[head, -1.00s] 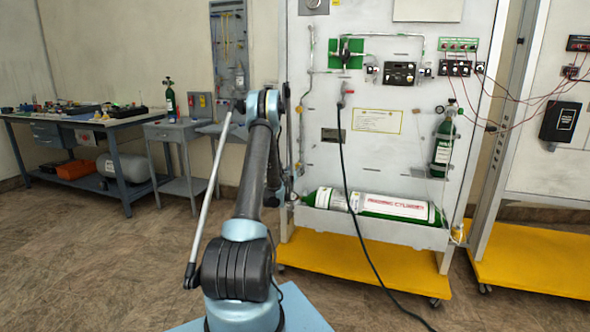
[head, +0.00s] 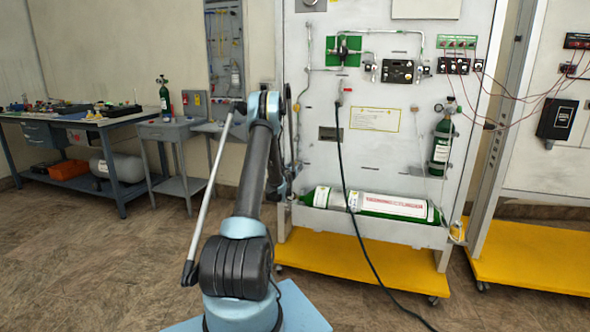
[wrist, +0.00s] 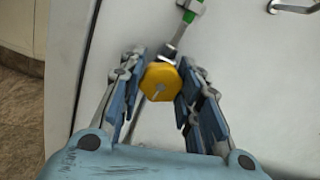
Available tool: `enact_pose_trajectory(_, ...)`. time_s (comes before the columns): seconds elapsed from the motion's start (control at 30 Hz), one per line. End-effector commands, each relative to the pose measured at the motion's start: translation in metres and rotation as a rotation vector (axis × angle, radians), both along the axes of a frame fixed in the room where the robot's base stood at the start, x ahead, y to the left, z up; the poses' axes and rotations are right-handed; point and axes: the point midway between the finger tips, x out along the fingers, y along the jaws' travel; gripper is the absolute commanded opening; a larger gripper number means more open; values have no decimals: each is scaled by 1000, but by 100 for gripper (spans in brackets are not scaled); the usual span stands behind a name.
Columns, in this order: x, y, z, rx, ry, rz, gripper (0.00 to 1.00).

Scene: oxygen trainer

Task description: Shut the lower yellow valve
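A yellow faceted valve knob (wrist: 160,82) shows in the wrist view, in front of a pale panel. A metal stem runs up from it toward a green and white fitting (wrist: 190,8). My gripper (wrist: 163,68) has one finger on each side of the knob, with the fingertips close to its sides. I cannot tell whether the pads touch it. In the head view my arm reaches to the left edge of the trainer panel (head: 375,160).
A long green cylinder (head: 395,205) lies in a tray at the panel's foot. A black hose (head: 346,175) hangs down the panel to the floor. Yellow bases (head: 350,262) stand below the panels. A workbench (head: 70,121) and a small table (head: 175,130) stand left. The floor at left is clear.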

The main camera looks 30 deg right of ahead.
Motion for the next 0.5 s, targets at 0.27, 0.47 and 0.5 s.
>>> enact_pose_trajectory(0.27, 2, 1, 0, 32, -38, 3, 7)
enact_pose_trajectory(0.47, 2, 2, 0, 141, -164, 4, 7)
enact_pose_trajectory(0.5, 2, 2, 0, 164, -190, 4, 7)
